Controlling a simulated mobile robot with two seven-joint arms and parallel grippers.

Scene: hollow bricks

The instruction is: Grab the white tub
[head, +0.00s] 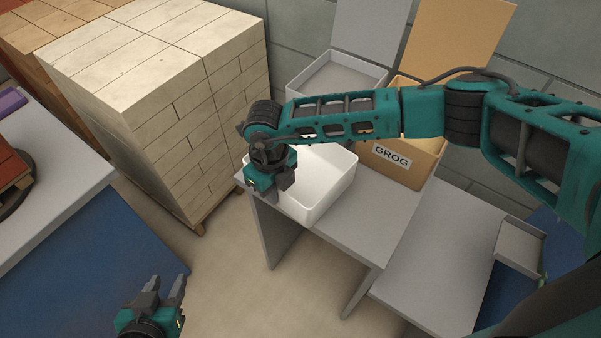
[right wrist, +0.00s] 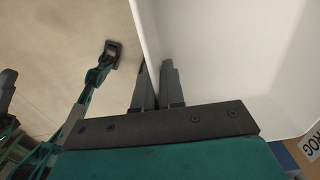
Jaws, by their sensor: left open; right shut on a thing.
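The white tub (head: 330,186) stands on a grey table near its left end, open side up. My right arm reaches over it from the right, and my right gripper (head: 270,192) is at the tub's near left wall. In the right wrist view the fingers (right wrist: 158,88) are shut on the wall of the white tub (right wrist: 220,50), one finger on each side. My left gripper (head: 165,292) is open and empty, low at the bottom left, well away from the tub. My right arm hides part of the tub's far rim.
A box labelled GROG (head: 405,160) stands right beside the tub, with a grey lidded bin (head: 335,78) behind. A tall stack of pale bricks (head: 150,90) is at the left. A grey tray (head: 519,246) lies at the right. Bare floor (head: 225,270) shows in front.

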